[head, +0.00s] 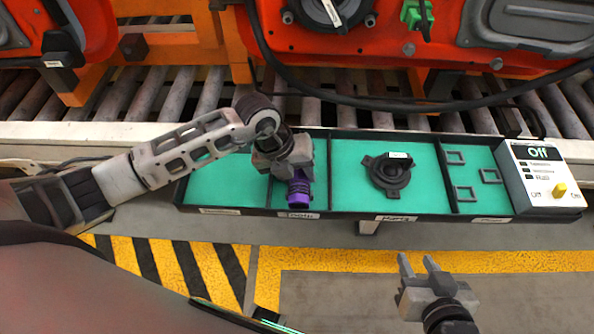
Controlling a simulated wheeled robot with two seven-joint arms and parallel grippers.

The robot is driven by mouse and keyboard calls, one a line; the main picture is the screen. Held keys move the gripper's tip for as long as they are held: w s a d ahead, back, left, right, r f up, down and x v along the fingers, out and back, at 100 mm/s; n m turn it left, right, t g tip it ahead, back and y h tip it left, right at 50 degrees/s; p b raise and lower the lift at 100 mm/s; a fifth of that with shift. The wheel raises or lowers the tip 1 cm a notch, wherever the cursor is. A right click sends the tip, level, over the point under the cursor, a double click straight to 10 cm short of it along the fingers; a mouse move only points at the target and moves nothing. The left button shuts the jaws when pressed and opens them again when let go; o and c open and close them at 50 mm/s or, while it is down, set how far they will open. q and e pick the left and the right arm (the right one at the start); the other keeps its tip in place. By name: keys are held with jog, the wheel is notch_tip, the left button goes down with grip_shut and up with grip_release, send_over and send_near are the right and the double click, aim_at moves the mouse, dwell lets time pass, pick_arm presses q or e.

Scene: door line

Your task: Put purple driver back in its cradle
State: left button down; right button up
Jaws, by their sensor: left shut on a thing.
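The purple driver (299,192) is in the head view, in a narrow section of the green-lined tray (322,232), towards its front edge. My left gripper (298,172) comes over the tray from the left and is shut on the driver; its jaws hide the driver's upper part. I cannot tell whether the driver touches the tray floor. No separate cradle shape can be made out, as the gripper covers much of that section. My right gripper (417,262) is open and empty, in front of the tray over the floor.
A round black part (390,174) lies in the section to the right, with small square frames (463,193) further right. A switch box (541,178) reading Off stands at the tray's right end. A roller conveyor (150,95) with orange-red door parts and a black cable (400,104) lies behind.

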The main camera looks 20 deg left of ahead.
pick_arm(q)
jog(key=shift+s+d+f, duration=0.2)
jog(key=shift+d+f, duration=0.05)
jog(key=shift+d, duration=0.15)
dwell(0.8)
jog(key=c, duration=0.8)
grip_release()
jog(key=shift+a+f, duration=0.2)
jog(key=shift+a, duration=0.1)
jog(key=shift+s+a+f, duration=0.1)
jog(key=shift+a+f, duration=0.05)
jog(key=d+v, duration=0.1)
jog(key=v, duration=1.5)
jog(key=shift+r, duration=0.6)
